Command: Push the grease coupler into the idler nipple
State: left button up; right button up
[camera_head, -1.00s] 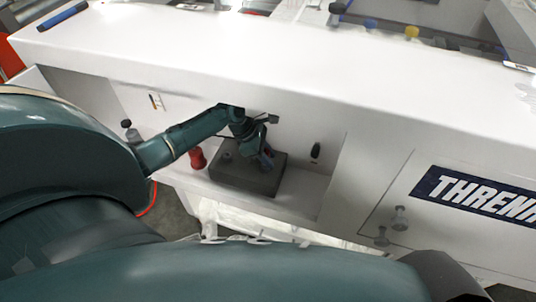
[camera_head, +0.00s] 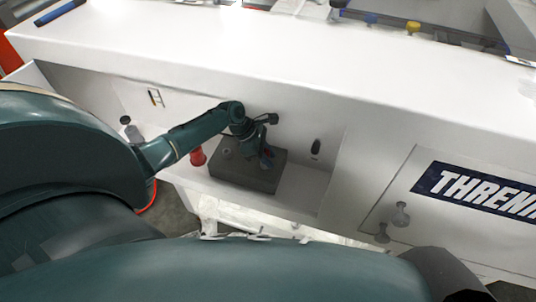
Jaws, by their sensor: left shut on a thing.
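My left gripper (camera_head: 265,160) is small in the head view, at the end of my teal left arm, inside the recess of the white machine. It is over the right part of a dark grey block (camera_head: 245,177) on the recess shelf. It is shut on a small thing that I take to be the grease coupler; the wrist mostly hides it. A small round fitting (camera_head: 226,153) shows on the block's top, left of the gripper; I cannot tell if it is the idler nipple. Whether coupler and nipple touch cannot be seen. My right gripper is not in view.
A red cylinder (camera_head: 197,156) stands just left of the block, and a grey bottle (camera_head: 130,130) farther left. The recess's back wall and the overhanging white top (camera_head: 290,60) bound the space. Bare shelf (camera_head: 300,190) lies right of the block.

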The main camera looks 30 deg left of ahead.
pick_arm(q)
jog(key=shift+f, duration=0.45)
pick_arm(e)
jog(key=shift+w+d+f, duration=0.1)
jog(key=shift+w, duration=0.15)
pick_arm(q)
jog(key=o, duration=1.1)
jog(key=shift+c, duration=0.2)
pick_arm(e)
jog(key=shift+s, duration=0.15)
pick_arm(q)
jog(key=v, duration=1.3)
jog(key=shift+p, duration=0.35)
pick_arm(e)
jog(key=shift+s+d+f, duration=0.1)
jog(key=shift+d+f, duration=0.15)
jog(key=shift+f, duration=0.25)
